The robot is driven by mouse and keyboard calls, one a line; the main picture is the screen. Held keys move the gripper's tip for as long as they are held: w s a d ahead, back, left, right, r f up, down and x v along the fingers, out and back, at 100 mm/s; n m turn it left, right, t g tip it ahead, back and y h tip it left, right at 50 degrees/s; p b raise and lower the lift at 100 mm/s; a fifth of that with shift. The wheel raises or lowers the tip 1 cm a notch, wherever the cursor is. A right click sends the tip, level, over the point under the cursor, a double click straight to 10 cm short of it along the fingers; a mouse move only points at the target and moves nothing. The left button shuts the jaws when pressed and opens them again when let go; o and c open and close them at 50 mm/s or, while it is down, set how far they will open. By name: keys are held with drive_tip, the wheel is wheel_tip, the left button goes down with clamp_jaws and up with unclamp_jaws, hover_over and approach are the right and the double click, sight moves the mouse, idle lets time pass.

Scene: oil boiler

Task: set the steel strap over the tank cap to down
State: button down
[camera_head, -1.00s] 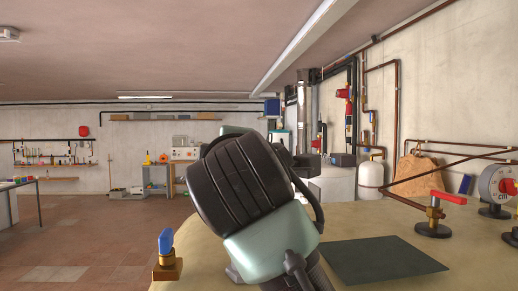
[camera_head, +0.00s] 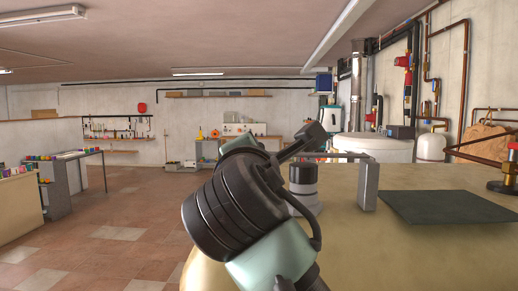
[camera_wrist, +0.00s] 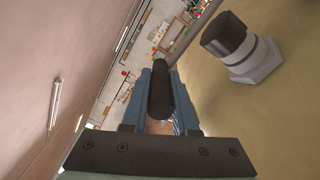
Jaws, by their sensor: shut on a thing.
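The tank cap (camera_head: 303,178), with a black top on a pale grey hexagonal base, stands on the tan tank top. It also shows at the right of the wrist view (camera_wrist: 238,48). The steel strap (camera_head: 367,186) shows as a grey upright post right of the cap, with a thin, roughly level bar running left from its top, above the cap. The bar's left end is hidden behind my arm. In the wrist view my gripper (camera_wrist: 160,92) is shut on a black cylindrical grip (camera_wrist: 161,88), left of and apart from the cap. The grip's join to the strap is not visible.
A dark flat mat (camera_head: 448,207) lies on the tank top (camera_head: 400,255) right of the strap. A valve (camera_head: 508,170) stands at the right edge. Open floor (camera_head: 115,235) lies to the left, with workbenches beyond.

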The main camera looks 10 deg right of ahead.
drive_tip(key=shift+f, duration=0.3)
drive_tip(key=c, duration=0.7)
unclamp_jaws()
drive_tip(key=shift+d, duration=0.1)
drive_tip(key=b+v, duration=0.4)
drive_tip(key=v, duration=0.9)
